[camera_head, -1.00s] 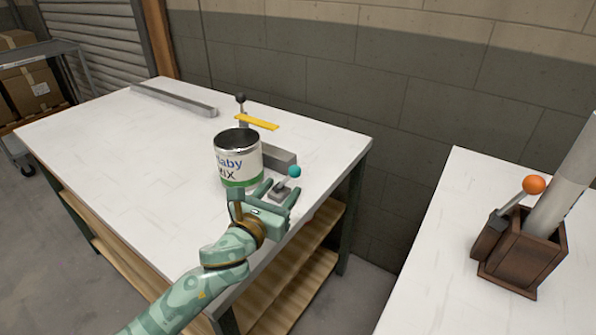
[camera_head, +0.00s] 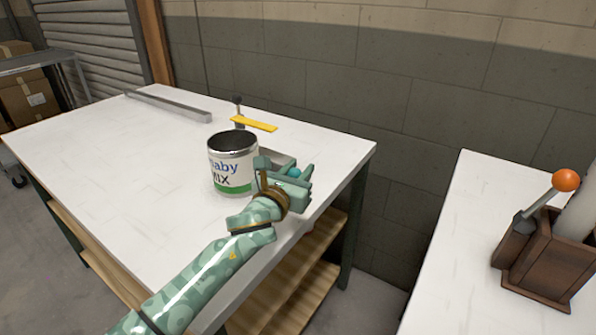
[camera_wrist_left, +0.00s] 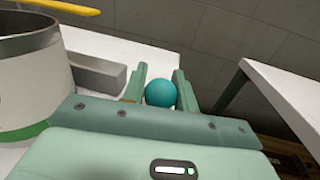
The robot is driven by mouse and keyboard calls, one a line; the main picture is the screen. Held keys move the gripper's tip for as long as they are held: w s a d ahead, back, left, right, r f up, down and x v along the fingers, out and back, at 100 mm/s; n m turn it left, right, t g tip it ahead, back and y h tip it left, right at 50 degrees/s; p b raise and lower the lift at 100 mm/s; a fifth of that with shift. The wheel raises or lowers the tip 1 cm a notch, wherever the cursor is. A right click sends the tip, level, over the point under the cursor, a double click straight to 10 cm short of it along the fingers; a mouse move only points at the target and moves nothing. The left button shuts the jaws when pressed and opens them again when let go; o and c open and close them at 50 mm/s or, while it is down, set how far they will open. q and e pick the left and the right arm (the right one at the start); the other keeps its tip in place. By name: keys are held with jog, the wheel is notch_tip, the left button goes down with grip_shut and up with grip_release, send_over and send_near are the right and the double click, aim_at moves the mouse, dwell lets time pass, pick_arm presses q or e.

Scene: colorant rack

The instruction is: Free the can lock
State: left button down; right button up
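A white can (camera_head: 232,165) with a green band and a dark open top stands upright on the white workbench. Beside it, on its right, is a grey metal block (camera_head: 278,157), partly hidden by my gripper. A lever's teal ball knob (camera_head: 294,173) shows between the fingers of my left gripper (camera_head: 296,168). In the left wrist view the knob (camera_wrist_left: 161,94) sits close to the palm, and the fingers (camera_wrist_left: 160,85) appear to touch it on both sides. The lever's shaft and base are hidden. My right gripper is not in view.
Behind the can are a yellow bar (camera_head: 254,124) and a black-knobbed post (camera_head: 238,106). A grey rail (camera_head: 168,106) lies at the bench's back left. On a second table at right stands a brown box (camera_head: 545,262) with an orange-knobbed lever (camera_head: 565,180). The bench's left part is clear.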

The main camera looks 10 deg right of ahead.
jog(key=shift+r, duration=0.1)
